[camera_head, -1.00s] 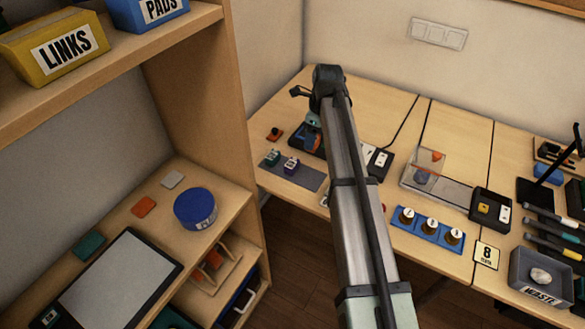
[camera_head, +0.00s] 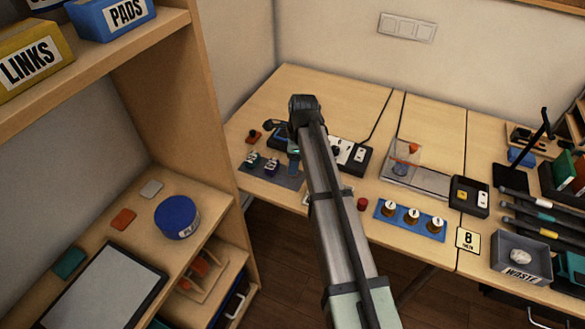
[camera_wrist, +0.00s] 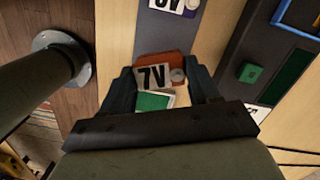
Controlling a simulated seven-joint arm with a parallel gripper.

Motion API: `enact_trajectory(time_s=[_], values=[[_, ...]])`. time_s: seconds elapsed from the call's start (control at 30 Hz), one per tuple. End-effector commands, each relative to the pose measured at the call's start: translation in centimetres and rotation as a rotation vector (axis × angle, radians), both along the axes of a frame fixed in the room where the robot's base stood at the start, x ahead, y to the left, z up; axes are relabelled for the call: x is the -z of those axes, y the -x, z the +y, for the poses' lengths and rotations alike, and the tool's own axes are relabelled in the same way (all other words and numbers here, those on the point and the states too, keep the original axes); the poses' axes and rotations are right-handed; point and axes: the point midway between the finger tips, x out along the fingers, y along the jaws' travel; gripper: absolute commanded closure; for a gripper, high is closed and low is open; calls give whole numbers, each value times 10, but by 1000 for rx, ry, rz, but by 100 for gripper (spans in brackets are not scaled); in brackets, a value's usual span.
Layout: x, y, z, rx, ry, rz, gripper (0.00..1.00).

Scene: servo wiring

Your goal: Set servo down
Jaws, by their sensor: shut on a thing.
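In the wrist view my gripper (camera_wrist: 160,80) is shut on a servo (camera_wrist: 155,75), with an orange-red body, a label reading "7V", and a pale round disc. The grey mat (camera_wrist: 152,35) lies beneath it, and part of another labelled servo (camera_wrist: 175,4) shows at the top edge. In the head view my gripper (camera_head: 293,163) is at the right part of the mat (camera_head: 257,173), beside two standing servos (camera_head: 252,158) (camera_head: 271,165). The held servo is mostly hidden there by my arm. I cannot tell whether it touches the mat.
A dark device with a green button (camera_wrist: 250,73) is right of the gripper in the wrist view. In the head view a small orange-red part (camera_head: 254,136) lies behind the mat. A blue tray with knobs (camera_head: 410,220) and a waste bin (camera_head: 521,262) are further right.

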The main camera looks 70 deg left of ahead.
Motion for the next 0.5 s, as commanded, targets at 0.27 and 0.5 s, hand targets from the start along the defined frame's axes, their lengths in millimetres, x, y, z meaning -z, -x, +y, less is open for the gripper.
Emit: enact_trajectory(time_s=[0.27, 0.5], values=[[28, 0, 0, 0, 1, 0, 70], [38, 0, 0, 0, 0, 0, 70]])
